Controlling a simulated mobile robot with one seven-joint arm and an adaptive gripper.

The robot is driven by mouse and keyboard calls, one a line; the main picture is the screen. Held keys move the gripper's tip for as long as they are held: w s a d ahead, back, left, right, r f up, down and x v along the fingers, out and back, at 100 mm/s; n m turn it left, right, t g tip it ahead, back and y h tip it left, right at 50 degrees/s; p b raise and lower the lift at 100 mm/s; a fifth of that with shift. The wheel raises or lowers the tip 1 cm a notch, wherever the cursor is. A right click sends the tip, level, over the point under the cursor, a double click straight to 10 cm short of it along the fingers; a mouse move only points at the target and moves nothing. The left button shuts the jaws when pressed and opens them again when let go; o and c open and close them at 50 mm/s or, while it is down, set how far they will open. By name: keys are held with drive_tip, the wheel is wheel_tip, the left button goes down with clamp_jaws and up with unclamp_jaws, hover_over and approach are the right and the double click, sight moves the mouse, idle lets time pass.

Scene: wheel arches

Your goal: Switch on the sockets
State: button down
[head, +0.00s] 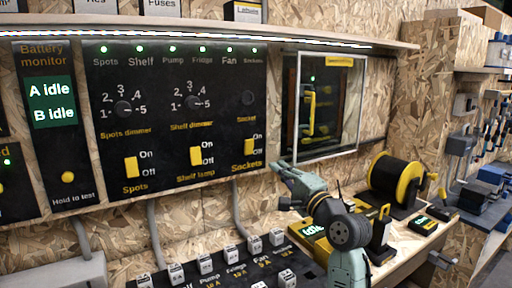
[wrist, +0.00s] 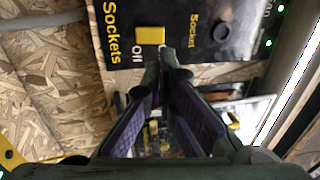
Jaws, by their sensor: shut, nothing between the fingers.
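The Sockets switch (head: 249,146) is a yellow rocker at the lower right of the black panel, with On printed above Off beside it. It also shows, turned sideways, in the wrist view (wrist: 150,35). I cannot tell for sure which way the rocker is tipped. My gripper (head: 276,165) is shut and empty, just right of and below the switch in the head view. In the wrist view my gripper's fingertips (wrist: 168,67) meet close to the Off label, apart from the yellow rocker, and cover part of the labelling.
The Spots switch (head: 131,167) and Shelf lamp switch (head: 196,156) sit to the left. A clear-fronted cabinet (head: 345,105) stands right of the panel. A cable reel (head: 395,180) is on the bench. Several small switches (head: 206,263) line the lower box.

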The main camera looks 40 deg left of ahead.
sight(250, 141)
drive_tip(key=p+x, duration=0.3)
drive_tip(key=x, duration=0.9)
drive_tip(key=shift+a+r+p, duration=0.1)
drive_tip(key=shift+r+p, duration=0.05)
drive_tip(key=shift+p, duration=0.15)
drive_tip(key=shift+w+a, duration=0.2)
drive_tip(key=shift+a, duration=0.35)
drive_tip(key=shift+a+r+p, duration=0.2)
drive_tip(key=shift+r+p, duration=0.1)
drive_tip(key=shift+p, duration=0.15)
drive_tip(key=shift+w+a, duration=0.2)
drive_tip(key=shift+d, duration=0.15)
